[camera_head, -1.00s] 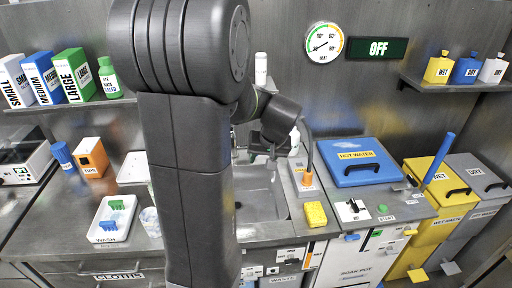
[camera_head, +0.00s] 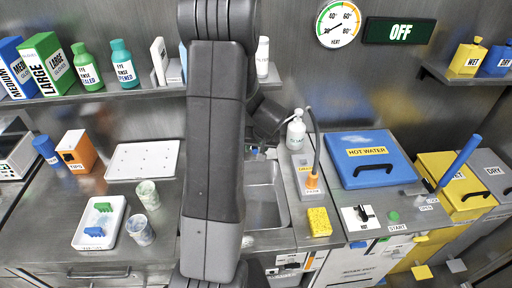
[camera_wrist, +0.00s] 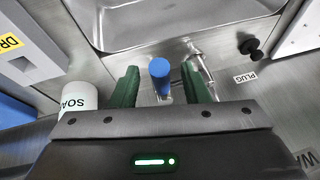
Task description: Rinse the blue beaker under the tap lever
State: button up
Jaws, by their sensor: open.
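Two speckled beakers stand on the counter left of my arm in the head view: a bluish one (camera_head: 140,230) and a greenish one (camera_head: 147,194) just behind it. The tap lever (camera_wrist: 159,68), with a round blue end, shows between my gripper's fingers in the wrist view. My gripper (camera_wrist: 161,84) is open, its green fingers on either side of the lever; I cannot tell whether they touch it. The metal tap (camera_wrist: 201,62) is beside the right finger. The sink basin (camera_head: 264,194) is partly hidden by my arm in the head view.
A white tray (camera_head: 78,238) with small coloured items is left of the beakers. A black plug knob (camera_wrist: 250,47) is right of the tap.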

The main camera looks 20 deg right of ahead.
jog(key=shift+w+f, duration=0.1)
jog(key=shift+f, duration=0.15)
jog(key=shift+c, duration=0.3)
grip_shut()
jog(key=shift+d+f+b, duration=0.25)
jog(key=shift+d+b, duration=0.05)
jog(key=shift+b, duration=0.9)
jog(key=b, duration=0.1)
jog(key=d+n+b, duration=0.1)
jog(key=b, duration=0.1)
jog(key=shift+d+r+n+y, duration=0.1)
jog(key=shift+r+n+y, duration=0.1)
jog(key=shift+n+y, duration=0.15)
jog(key=shift+r, duration=0.1)
